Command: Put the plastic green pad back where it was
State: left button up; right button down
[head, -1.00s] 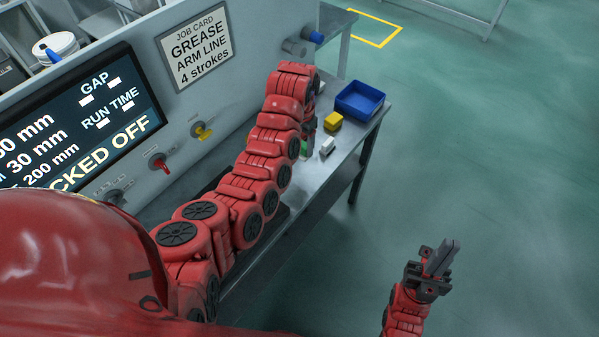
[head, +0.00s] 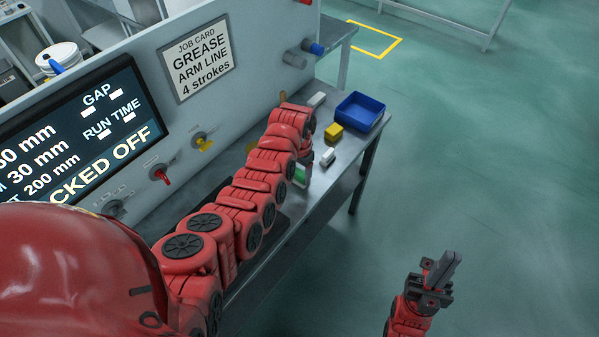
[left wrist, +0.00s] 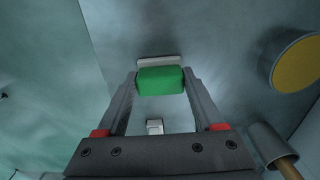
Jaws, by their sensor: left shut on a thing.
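The green pad (left wrist: 160,80) is between the two fingertips of my left gripper (left wrist: 161,86) in the left wrist view, and the fingers are shut on it. A pale plate edge shows just beyond the pad; I cannot tell whether it is part of it. In the head view the green pad (head: 299,176) shows as a small patch beside the red arm, over the bench; most of the left gripper is hidden by the arm. My right gripper (head: 441,270) hangs over open floor, its fingers together and empty.
On the bench (head: 330,185) are a blue bin (head: 360,110), a yellow block (head: 334,132), a white block (head: 327,157) and another pale block (head: 316,99). The upright panel (head: 255,75) with knobs and a job card (head: 197,57) stands along the bench's left side. Floor at right is clear.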

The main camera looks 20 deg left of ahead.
pick_arm(q)
jog(key=shift+f, duration=0.15)
jog(key=o, duration=1.2)
